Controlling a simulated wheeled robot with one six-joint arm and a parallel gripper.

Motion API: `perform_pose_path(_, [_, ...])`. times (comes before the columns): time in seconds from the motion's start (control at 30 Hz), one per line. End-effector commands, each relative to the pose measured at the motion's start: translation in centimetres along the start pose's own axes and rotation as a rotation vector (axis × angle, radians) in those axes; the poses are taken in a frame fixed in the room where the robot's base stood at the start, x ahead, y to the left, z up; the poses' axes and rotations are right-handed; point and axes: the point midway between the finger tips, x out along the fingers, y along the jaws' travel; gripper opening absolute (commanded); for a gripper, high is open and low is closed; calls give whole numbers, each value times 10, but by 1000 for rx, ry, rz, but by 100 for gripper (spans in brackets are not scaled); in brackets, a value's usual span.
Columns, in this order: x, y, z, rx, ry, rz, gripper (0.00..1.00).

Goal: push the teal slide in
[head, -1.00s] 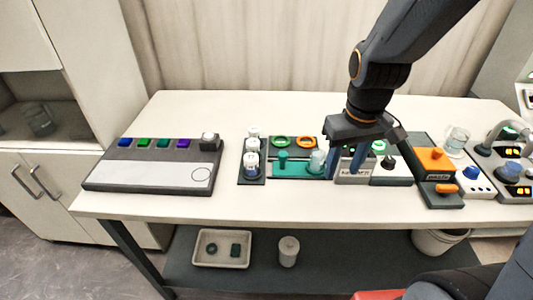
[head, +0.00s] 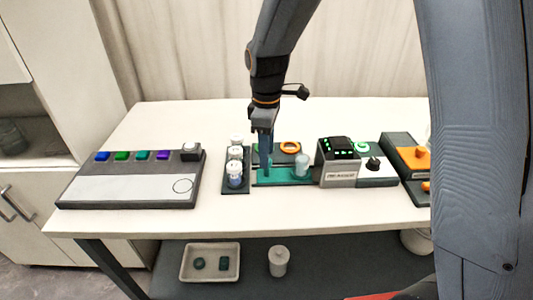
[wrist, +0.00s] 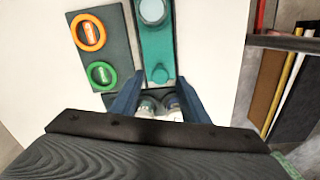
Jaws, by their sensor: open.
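The teal slide (head: 287,175) lies flat in the middle of the table, and it also shows in the wrist view (wrist: 158,45). A pale, rounded jar (head: 302,165) stands on its right end; from above it is a round top (wrist: 153,11). The slide's teal knob (wrist: 160,75) is at its left end, between my fingertips in the wrist view. My gripper (head: 266,173) points down over that end, and its blue fingers (wrist: 160,80) are apart on both sides of the knob. I cannot tell whether they touch it.
A grey box with green lights (head: 338,163) stands right of the slide. White-capped bottles (head: 235,172) stand in a dark rack close on the left. Behind the slide are an orange ring (wrist: 88,32) and a green ring (wrist: 101,75). A flat panel (head: 130,178) fills the left side.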

Motion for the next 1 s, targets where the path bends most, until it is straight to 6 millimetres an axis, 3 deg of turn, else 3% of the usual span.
perform_pose_path(0.17, [14,0,0,1,0,0,41])
perform_pose_path(0.43, [16,0,1,2,0,0,41])
perform_pose_path(0.47, [16,0,1,2,0,0,40])
perform_pose_path(0.7, [15,0,1,2,0,0,0])
perform_pose_path(1.0, [15,-4,1,-17,-1,-1,0])
